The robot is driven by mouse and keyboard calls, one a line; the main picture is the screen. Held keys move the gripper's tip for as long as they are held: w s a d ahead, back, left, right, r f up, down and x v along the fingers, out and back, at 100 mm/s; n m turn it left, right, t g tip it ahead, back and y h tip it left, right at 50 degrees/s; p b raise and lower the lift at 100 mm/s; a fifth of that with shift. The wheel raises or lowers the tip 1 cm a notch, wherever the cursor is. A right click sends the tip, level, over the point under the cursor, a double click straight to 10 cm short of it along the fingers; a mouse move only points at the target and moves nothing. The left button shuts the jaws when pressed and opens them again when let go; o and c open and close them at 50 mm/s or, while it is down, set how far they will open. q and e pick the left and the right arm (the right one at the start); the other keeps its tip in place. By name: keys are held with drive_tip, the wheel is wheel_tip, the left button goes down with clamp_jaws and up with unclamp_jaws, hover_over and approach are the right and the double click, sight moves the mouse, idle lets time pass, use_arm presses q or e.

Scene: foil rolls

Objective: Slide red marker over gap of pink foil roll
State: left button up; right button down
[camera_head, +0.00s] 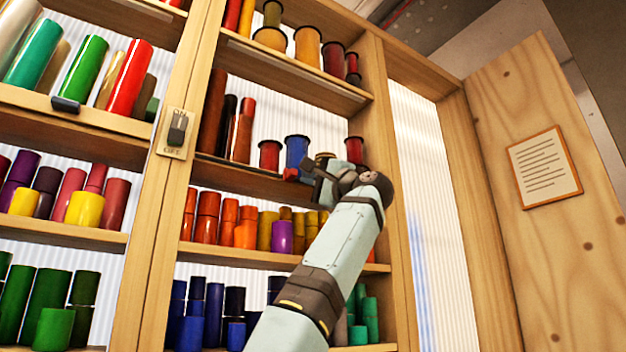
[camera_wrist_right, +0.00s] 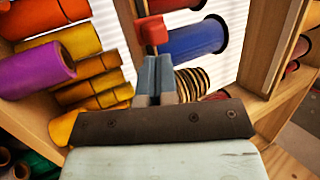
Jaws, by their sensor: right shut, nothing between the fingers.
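The small red marker (camera_head: 291,174) sits at the front edge of the shelf with red and blue spools, right of the cabinet's middle post. My right gripper (camera_head: 308,172) is beside it, shut and empty. In the right wrist view the red marker (camera_wrist_right: 153,32) is just beyond the tips of my closed fingers (camera_wrist_right: 155,62); I cannot tell whether they touch. A pink roll (camera_head: 68,191) stands among purple, yellow and red rolls on the left middle shelf. I cannot make out a gap at it. My left gripper is not in view.
A switch plate (camera_head: 176,135) is on the middle post (camera_head: 160,190). A dark marker (camera_head: 65,104) sits on the upper left shelf edge. A blue spool (camera_head: 297,152) stands behind the red marker. A wooden door (camera_head: 550,240) with a paper note is at right.

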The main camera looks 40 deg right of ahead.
drive_tip(key=shift+a, duration=0.5)
drive_tip(key=shift+w+a, duration=0.1)
drive_tip(key=shift+a, duration=0.15)
drive_tip(key=a+b, duration=0.1)
drive_tip(key=a, duration=0.5)
drive_tip(key=shift+w, duration=0.3)
idle(1.1)
drive_tip(key=shift+a, duration=0.2)
